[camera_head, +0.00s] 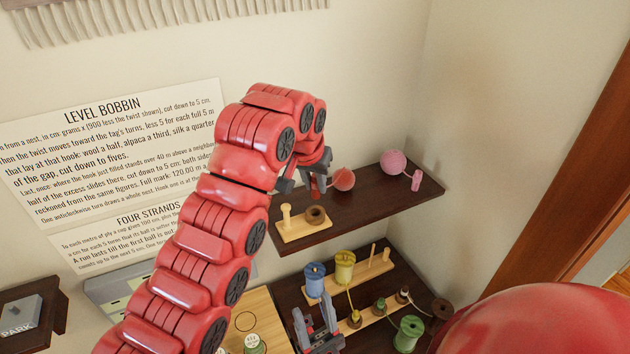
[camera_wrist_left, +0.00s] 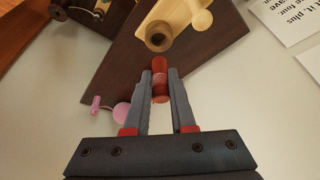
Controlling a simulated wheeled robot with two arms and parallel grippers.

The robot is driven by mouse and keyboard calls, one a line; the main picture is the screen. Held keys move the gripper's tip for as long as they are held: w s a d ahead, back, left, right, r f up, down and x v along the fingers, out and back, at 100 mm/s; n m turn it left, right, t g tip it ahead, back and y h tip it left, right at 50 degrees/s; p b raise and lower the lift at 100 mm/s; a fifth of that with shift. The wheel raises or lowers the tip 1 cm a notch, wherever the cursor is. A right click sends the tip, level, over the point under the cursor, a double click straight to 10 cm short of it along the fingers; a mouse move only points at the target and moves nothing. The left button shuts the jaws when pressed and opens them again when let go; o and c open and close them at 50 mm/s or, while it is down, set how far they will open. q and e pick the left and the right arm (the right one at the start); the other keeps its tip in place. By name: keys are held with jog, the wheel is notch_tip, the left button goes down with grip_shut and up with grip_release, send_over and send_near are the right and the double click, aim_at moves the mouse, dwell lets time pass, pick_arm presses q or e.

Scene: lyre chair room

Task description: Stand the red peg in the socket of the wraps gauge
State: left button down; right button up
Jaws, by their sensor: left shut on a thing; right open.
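My left gripper (camera_head: 308,186) is shut on the red peg (camera_wrist_left: 160,66), which sticks out beyond the fingertips in the left wrist view (camera_wrist_left: 160,85). The wraps gauge (camera_head: 305,234) is a pale wooden board on the upper dark shelf, with a knobbed wooden post. Its brown ring-shaped socket (camera_head: 316,214) shows an open hole in the left wrist view (camera_wrist_left: 158,37). The peg's free end appears just short of the socket in that view; I cannot tell the height between them. My right gripper (camera_head: 317,322) is open and empty near the lower shelf.
A red ball (camera_head: 343,180), a pink ball (camera_head: 393,161) and a pink peg (camera_head: 416,181) are on the upper shelf (camera_head: 385,208). Below are blue (camera_head: 314,281), yellow (camera_head: 345,268) and green (camera_head: 408,334) spools. A wall sign (camera_head: 110,150) is behind my left arm.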

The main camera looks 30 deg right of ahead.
aim_at(314, 192)
pick_arm(q)
notch_tip(314, 192, down, 3)
jog(key=shift+w+f+b, duration=0.1)
jog(key=shift+w+b, duration=0.05)
jog(key=shift+b, duration=0.8)
jog(key=shift+f, duration=0.15)
jog(key=shift+b, duration=0.55)
dwell(0.6)
jog(key=shift+f+b, duration=1.15)
jog(key=shift+f, duration=0.2)
